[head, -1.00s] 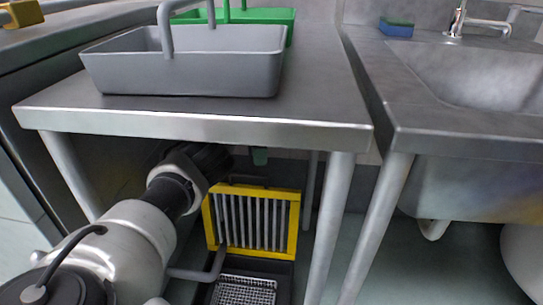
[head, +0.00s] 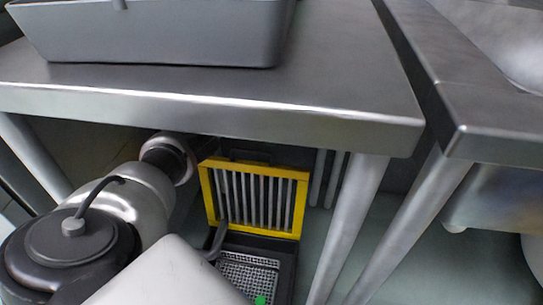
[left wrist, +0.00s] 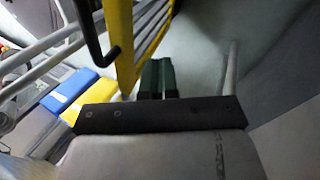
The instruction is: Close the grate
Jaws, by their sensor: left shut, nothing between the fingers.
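The grate (head: 254,199) is a yellow frame with grey bars. It stands raised, roughly upright, at the back of a dark floor box with a mesh basket (head: 248,272), under the steel table. A dark bent handle (head: 219,242) sticks out at its lower left. In the left wrist view the grate's yellow frame (left wrist: 121,42) and bars fill the upper left, with a dark hooked rod in front. My left gripper (left wrist: 157,78) has its green fingers shut and empty, close beside the yellow frame; I cannot tell whether they touch.
The steel table (head: 300,120) overhangs the grate and my left arm, with table legs (head: 350,230) on the right. A grey tote (head: 150,35) stands on top. A sink counter (head: 490,110) is at the right. A blue block (left wrist: 70,91) lies left in the wrist view.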

